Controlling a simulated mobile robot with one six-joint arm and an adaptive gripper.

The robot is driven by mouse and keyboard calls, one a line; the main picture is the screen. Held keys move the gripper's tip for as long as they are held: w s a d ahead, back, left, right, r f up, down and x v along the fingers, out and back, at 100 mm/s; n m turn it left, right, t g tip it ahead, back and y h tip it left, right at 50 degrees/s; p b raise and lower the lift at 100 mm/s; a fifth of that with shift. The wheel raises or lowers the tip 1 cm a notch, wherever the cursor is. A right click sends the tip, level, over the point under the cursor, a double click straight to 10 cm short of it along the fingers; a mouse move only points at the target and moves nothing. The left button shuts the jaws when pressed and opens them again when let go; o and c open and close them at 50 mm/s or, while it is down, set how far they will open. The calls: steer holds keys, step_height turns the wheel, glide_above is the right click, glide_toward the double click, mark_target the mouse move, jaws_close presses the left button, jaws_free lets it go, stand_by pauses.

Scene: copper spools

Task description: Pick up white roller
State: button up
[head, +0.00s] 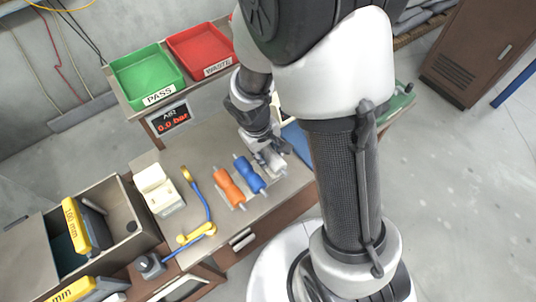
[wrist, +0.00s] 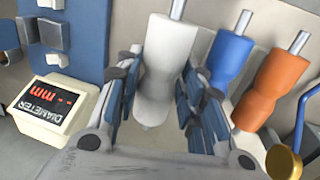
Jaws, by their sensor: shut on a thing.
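The white roller (wrist: 166,62) is between the two fingers of my gripper (wrist: 158,110) in the wrist view, with its metal shaft end pointing up in the picture. The fingers are shut on it. In the head view my gripper (head: 266,152) is at the table, right of the blue roller, and the white roller (head: 274,161) shows only partly beneath it. I cannot tell whether the roller still touches the table.
A blue roller (head: 250,174) and an orange roller (head: 229,188) lie left of my gripper on the table (head: 207,150). A white diameter display box (wrist: 55,108) stands nearby. A green PASS tray (head: 146,75) and red WASTE tray (head: 199,50) are at the back.

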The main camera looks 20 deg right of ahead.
mark_target(268, 151)
step_height(268, 151, up, 16)
steer(key=p, duration=0.4)
steer(key=shift+f, duration=0.15)
